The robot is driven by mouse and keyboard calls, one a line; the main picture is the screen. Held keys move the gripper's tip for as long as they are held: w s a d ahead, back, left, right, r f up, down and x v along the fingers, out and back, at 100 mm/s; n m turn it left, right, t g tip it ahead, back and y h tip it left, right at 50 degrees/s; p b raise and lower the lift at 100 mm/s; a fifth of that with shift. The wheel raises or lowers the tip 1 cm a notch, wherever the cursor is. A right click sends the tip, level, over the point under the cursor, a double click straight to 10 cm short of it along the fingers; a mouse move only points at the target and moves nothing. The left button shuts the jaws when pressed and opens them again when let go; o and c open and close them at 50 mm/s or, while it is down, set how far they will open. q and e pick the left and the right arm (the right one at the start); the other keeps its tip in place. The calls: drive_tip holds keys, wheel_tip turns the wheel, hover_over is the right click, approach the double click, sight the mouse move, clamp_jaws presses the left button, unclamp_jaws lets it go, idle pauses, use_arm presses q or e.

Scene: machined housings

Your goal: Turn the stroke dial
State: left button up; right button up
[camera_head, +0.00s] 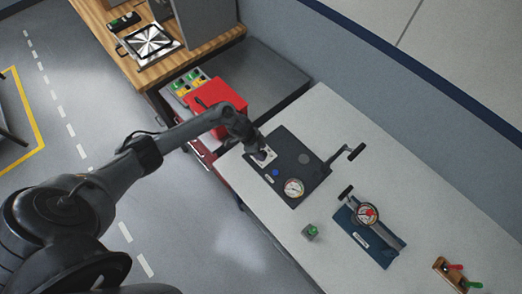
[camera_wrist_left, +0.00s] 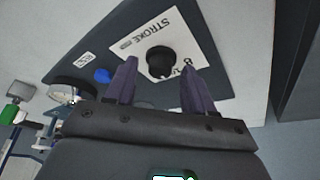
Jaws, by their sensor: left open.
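The stroke dial (camera_wrist_left: 160,62) is a black round knob on a white plate (camera_wrist_left: 150,35) lettered "STROKE". The plate sits on a dark panel (camera_head: 312,164) on the light worktop. My left gripper (camera_wrist_left: 160,78) is open in the left wrist view, its two purple-grey fingers apart, with the dial between and just beyond their tips. I cannot tell whether a finger touches the dial. In the head view my left gripper (camera_head: 260,154) is over the plate and hides the dial. My right gripper is not in view.
The panel also carries a blue button (camera_head: 276,172), a round gauge (camera_head: 294,188) and a crank handle (camera_head: 356,152). A red box (camera_head: 220,96) stands behind the arm.

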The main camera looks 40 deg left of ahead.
use_arm(q)
drive_tip(key=shift+f, duration=0.1)
clamp_jaws()
drive_tip(key=shift+s+d+r+n+p, duration=0.1)
drive_tip(key=shift+r+n+p, duration=0.1)
drive_tip(key=shift+n+p, duration=0.8)
drive_tip(key=n+t+y+p, duration=0.1)
drive_tip(key=n+p, duration=0.1)
drive_tip(key=p, duration=0.2)
drive_tip(key=shift+d+n, duration=0.15)
drive_tip(key=shift+n, duration=0.15)
drive_tip(key=shift+d+n+y+p, duration=0.1)
drive_tip(key=shift+n+y+p, duration=0.5)
drive_tip(key=shift+n+p, duration=0.5)
drive_tip(key=shift+f+n+t+y+p, duration=0.15)
drive_tip(key=shift+n+t+y+p, duration=0.25)
drive_tip(key=shift+n, duration=0.7)
unclamp_jaws()
